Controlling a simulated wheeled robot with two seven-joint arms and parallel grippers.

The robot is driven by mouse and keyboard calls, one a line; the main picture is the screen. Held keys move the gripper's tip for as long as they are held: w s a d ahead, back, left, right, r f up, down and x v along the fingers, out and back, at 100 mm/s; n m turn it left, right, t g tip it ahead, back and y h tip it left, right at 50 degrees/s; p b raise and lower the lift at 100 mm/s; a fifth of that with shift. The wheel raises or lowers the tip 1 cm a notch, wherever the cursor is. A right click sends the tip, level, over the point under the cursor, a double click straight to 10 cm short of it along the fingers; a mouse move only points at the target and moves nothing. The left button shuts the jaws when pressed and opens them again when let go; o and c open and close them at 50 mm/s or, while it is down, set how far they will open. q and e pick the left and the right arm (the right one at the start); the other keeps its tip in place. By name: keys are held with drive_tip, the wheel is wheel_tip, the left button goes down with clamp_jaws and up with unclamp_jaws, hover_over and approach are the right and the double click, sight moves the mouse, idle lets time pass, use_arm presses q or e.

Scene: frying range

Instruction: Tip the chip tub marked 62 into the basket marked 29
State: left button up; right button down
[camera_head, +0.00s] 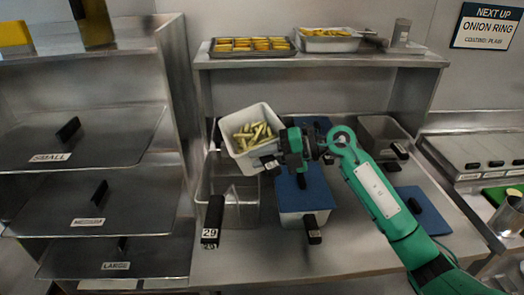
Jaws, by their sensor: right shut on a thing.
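A white tub (258,112) with yellow chips (252,137) inside is held by my right gripper (287,150). The gripper is shut on the tub's right side. The tub is tilted, its opening facing toward me, and the chips are still in it. No number can be read on the tub. The basket marked 29 (240,214) is a grey metal container on the counter, with a black handle in front carrying the label. The tub is above the back part of this basket and hides some of it. My left gripper is not in view.
A blue-topped container (303,188) stands just right of basket 29. Another grey basket (381,132) and a blue lid or board (425,209) are farther right. A shelf (330,61) behind holds trays of food. Metal racks (80,208) stand left. The front counter is clear.

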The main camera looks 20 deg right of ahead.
sight(248, 164)
drive_tip(key=a+h+p, duration=0.1)
drive_tip(key=h+p, duration=0.2)
drive_tip(key=h, duration=0.1)
drive_tip(key=a+n+g+h+p, duration=0.1)
drive_tip(key=h+p, duration=0.3)
drive_tip(key=a+f+n+h+p, duration=0.1)
drive_tip(key=h+p, duration=0.2)
drive_tip(key=h, duration=0.1)
drive_tip(key=shift+w+a+f+g, duration=0.1)
drive_tip(key=shift+w+a+g, duration=0.05)
drive_tip(key=shift+a+g, duration=0.25)
drive_tip(key=shift+a+f+n+h, duration=0.2)
drive_tip(key=shift+a+f+h, duration=0.2)
drive_tip(key=shift+h, duration=0.35)
drive_tip(key=shift+a+f+n+h, duration=0.25)
drive_tip(key=shift+f+h, duration=0.1)
drive_tip(key=shift+h, duration=0.4)
